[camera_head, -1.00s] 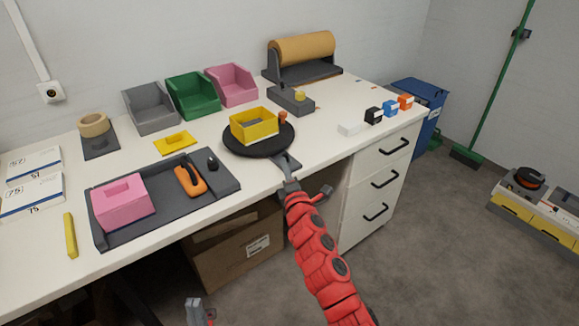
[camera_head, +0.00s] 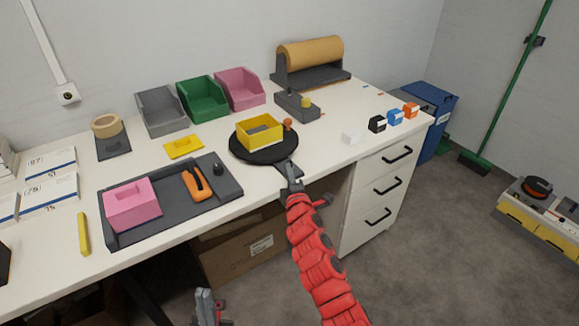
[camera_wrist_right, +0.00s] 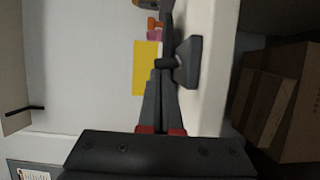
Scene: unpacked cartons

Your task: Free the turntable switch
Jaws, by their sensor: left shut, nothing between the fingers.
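The black round turntable (camera_head: 262,151) is on the white desk near its front edge, with an open yellow bin (camera_head: 259,132) and a small orange knob (camera_head: 288,125) on it. A grey tab (camera_head: 287,171) sticks out from its front; I cannot tell whether this is the switch. My right gripper (camera_head: 291,180), on the red arm, is at this tab. In the right wrist view its fingers (camera_wrist_right: 164,72) come close together at a dark piece beside a grey block (camera_wrist_right: 188,62); a grip is unclear. My left gripper (camera_head: 207,300) is shut and empty, low in front of the desk.
A grey tray (camera_head: 170,208) with a pink block and orange tool lies left of the turntable. Grey, green and pink bins (camera_head: 240,90) stand behind. A carton (camera_head: 240,250) is under the desk.

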